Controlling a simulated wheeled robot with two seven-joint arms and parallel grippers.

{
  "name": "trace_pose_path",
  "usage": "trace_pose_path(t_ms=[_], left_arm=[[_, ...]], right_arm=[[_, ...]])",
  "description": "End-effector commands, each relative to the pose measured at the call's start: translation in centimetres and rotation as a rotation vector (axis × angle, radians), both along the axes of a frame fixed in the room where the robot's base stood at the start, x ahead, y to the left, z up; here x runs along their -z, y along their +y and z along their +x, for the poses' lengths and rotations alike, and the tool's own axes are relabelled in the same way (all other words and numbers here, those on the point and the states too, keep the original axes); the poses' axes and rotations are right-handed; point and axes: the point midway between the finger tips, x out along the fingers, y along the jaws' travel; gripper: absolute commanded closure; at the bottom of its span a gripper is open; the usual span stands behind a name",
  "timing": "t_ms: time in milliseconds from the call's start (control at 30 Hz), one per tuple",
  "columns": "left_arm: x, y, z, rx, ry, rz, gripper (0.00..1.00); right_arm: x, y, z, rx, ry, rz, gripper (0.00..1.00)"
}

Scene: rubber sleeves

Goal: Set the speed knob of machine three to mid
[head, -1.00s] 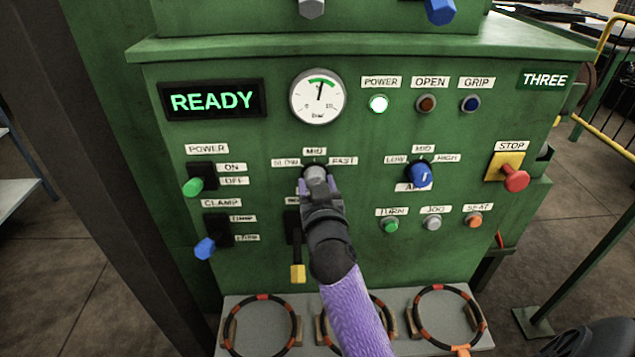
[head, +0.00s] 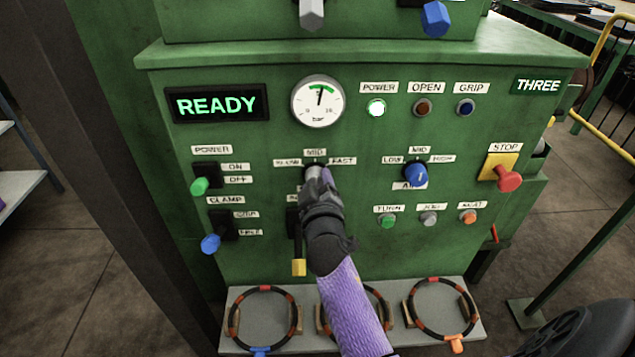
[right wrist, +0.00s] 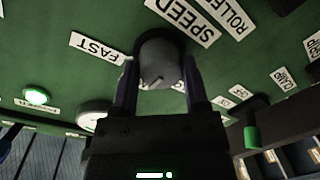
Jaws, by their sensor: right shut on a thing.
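Machine three is a green cabinet with a THREE plate (head: 538,85) at its upper right. Its grey speed knob (head: 313,170) sits below the MID label (head: 315,153), with SLOW to the left and FAST (head: 343,161) to the right. My right gripper (head: 318,182) is shut on the knob, its purple arm rising from the bottom. In the right wrist view, the round grey knob (right wrist: 163,60) sits between the two fingers, near the SPEED label (right wrist: 187,20). The gripper partly hides the knob in the head view, and I cannot tell its setting. My left gripper is out of view.
A blue knob (head: 416,175) and the red stop button (head: 509,181) are to the right. Power (head: 199,185) and clamp (head: 211,243) levers are to the left. The display (head: 217,104) reads READY.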

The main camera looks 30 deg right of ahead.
Motion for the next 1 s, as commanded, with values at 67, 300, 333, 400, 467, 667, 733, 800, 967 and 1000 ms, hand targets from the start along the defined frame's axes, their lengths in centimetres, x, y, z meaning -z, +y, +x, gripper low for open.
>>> trace_pose_path(t_ms=[67, 300, 333, 400, 467, 667, 733, 800, 967, 1000], left_arm=[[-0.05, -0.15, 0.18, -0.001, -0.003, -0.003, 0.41], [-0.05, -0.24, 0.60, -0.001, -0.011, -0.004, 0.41], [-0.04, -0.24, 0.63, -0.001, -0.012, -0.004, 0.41], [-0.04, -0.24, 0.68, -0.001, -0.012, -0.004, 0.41], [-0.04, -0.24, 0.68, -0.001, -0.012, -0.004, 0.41], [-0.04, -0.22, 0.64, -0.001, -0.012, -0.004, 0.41], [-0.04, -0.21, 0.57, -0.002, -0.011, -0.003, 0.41], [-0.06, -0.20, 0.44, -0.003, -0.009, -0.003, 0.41], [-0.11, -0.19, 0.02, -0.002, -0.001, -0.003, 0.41], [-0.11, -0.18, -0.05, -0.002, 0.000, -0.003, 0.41]], right_arm=[[-0.01, 0.06, 0.01, -0.001, 0.007, -0.011, 1.00], [0.03, 0.08, 0.03, -0.002, 0.018, -0.028, 1.00], [0.03, 0.08, 0.03, -0.002, 0.019, -0.029, 1.00], [0.03, 0.08, 0.03, -0.002, 0.019, -0.029, 1.00], [0.03, 0.08, 0.03, -0.002, 0.018, -0.028, 1.00], [0.03, 0.08, 0.02, -0.002, 0.018, -0.028, 0.27], [0.03, 0.06, 0.02, -0.001, 0.017, -0.027, 0.12], [0.02, 0.05, 0.01, -0.001, 0.017, -0.027, 0.06], [0.01, 0.03, 0.02, -0.001, 0.017, -0.028, 0.06], [0.01, 0.03, 0.02, -0.001, 0.017, -0.027, 0.06]])
